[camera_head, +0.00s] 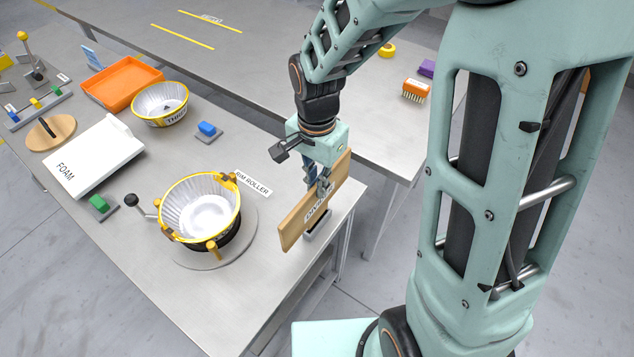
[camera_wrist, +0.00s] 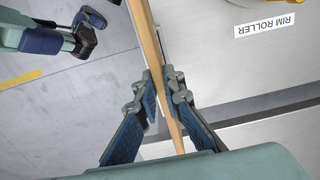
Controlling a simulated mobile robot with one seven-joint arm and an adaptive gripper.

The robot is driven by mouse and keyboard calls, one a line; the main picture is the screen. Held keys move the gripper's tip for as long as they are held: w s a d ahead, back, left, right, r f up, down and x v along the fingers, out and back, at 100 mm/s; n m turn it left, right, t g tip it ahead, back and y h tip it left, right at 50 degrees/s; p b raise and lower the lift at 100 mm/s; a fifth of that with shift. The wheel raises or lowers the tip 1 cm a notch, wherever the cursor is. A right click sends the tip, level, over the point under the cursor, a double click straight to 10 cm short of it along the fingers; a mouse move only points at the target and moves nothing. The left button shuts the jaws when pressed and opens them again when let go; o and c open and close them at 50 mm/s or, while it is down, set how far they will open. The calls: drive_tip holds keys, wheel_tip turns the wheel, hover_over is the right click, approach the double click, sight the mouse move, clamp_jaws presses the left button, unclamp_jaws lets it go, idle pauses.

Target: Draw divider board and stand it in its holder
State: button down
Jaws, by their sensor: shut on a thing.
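The divider board (camera_head: 293,231) is a flat wooden panel with a label on its face, standing on edge near the right end of the steel table. My gripper (camera_head: 324,186) is shut on its upper part. In the wrist view the board (camera_wrist: 150,45) shows edge-on as a thin wooden strip between the two fingertips (camera_wrist: 166,85). A small grey block (camera_head: 319,232), apparently the holder, shows close to the board's lower edge near the table corner. The board hides part of it, and I cannot tell whether the board is in it, touching it or above it.
The rim roller, a yellow-rimmed bowl (camera_head: 205,199) on a round base, stands left of the board. Further left are a white FOAM block (camera_head: 95,158), an orange tray (camera_head: 124,84) and another bowl (camera_head: 160,100). The table edge (camera_head: 355,205) is just right of the board.

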drive_tip(key=shift+f+b, duration=1.7)
drive_tip(key=shift+f, duration=0.3)
drive_tip(key=c, duration=2)
unclamp_jaws()
wheel_tip(320, 180, up, 12)
